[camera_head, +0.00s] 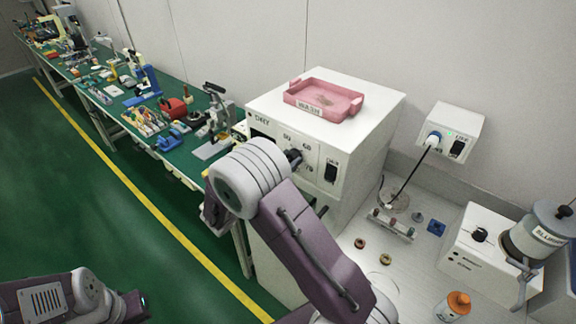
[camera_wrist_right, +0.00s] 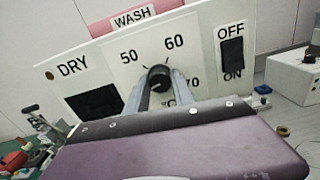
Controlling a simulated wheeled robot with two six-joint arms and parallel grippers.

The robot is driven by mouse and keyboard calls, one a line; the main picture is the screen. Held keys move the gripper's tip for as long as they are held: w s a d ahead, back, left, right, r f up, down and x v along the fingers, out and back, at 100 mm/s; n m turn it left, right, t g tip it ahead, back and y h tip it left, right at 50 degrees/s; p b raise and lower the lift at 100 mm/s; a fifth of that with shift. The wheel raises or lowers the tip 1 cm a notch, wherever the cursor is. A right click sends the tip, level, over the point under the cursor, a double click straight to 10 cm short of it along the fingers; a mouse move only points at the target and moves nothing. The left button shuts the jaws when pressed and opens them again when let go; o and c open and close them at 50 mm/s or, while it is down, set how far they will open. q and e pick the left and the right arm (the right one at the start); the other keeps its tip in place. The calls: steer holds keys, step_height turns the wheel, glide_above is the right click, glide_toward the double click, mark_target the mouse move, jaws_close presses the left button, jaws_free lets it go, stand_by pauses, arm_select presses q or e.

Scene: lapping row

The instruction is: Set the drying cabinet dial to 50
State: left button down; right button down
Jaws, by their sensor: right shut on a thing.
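The drying cabinet (camera_head: 372,122) is a white box marked DRY, and its front panel also shows in the right wrist view (camera_wrist_right: 110,57). Its black dial (camera_wrist_right: 158,77) sits among the printed marks 50, 60 and 70; it also shows in the head view (camera_head: 294,156). My right gripper (camera_wrist_right: 158,88) is shut on the dial, one finger on each side. In the head view my right arm hides most of that gripper. I cannot make out clearly which mark the dial points to. Part of my left arm shows at the lower left, but its gripper does not.
A black OFF/ON switch (camera_wrist_right: 232,54) is right of the dial. A pink WASH tray (camera_head: 325,98) sits on the cabinet. A wall box (camera_head: 450,133) with a cable, small parts and an orange-capped bottle (camera_head: 453,306) are to the right. A cluttered green bench (camera_head: 190,150) runs left.

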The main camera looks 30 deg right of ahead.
steer(key=shift+m+b, duration=6.4)
steer(key=shift+b, duration=1.3)
steer(key=c, duration=1.1)
jaws_free()
steer(key=v, duration=0.9)
